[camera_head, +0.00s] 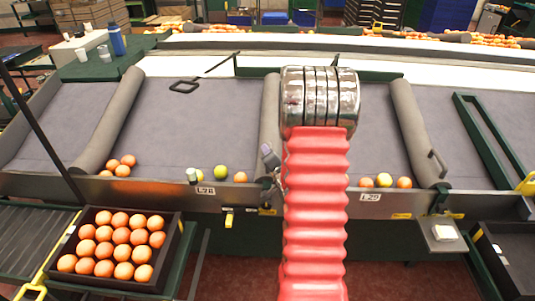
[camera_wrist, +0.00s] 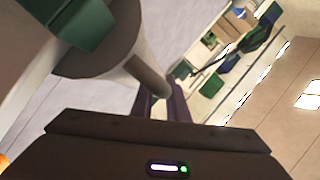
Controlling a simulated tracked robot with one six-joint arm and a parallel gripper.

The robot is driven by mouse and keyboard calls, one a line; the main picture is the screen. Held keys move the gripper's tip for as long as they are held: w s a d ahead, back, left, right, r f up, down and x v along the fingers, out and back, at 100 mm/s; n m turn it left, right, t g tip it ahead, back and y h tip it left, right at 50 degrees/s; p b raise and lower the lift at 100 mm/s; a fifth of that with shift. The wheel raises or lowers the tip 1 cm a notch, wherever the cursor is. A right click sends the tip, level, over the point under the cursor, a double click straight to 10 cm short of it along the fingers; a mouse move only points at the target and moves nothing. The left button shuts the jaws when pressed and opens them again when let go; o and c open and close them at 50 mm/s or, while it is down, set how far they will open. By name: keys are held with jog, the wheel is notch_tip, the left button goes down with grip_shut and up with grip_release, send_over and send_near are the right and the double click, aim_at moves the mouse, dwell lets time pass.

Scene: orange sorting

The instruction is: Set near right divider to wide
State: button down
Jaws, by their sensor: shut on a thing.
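Three grey padded rollers divide the sorting table in the head view: a left divider (camera_head: 110,120), a middle divider (camera_head: 269,105) and a right divider (camera_head: 412,125). The right divider has a dark handle (camera_head: 437,163) near its front end. My gripper (camera_wrist: 164,103) is shut on a divider handle (camera_wrist: 148,76) in the wrist view, beside the rounded grey divider end. In the head view my red arm covers the area just right of the middle divider. A small grey part shows beside that divider's front end; my fingers are not clear there.
Oranges and a few yellow-green fruits lie along the table's front edge (camera_head: 330,198). A full crate of oranges (camera_head: 165,275) stands front left, and a dark tray (camera_head: 512,262) front right. A green frame (camera_head: 482,140) lies at the right. The lane between the left and middle dividers is mostly clear.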

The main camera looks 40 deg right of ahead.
jog(key=shift+w+a+f, duration=0.1)
jog(key=shift+w+a, duration=0.05)
jog(key=shift+a, duration=0.2)
jog(key=c, duration=1.7)
grip_release()
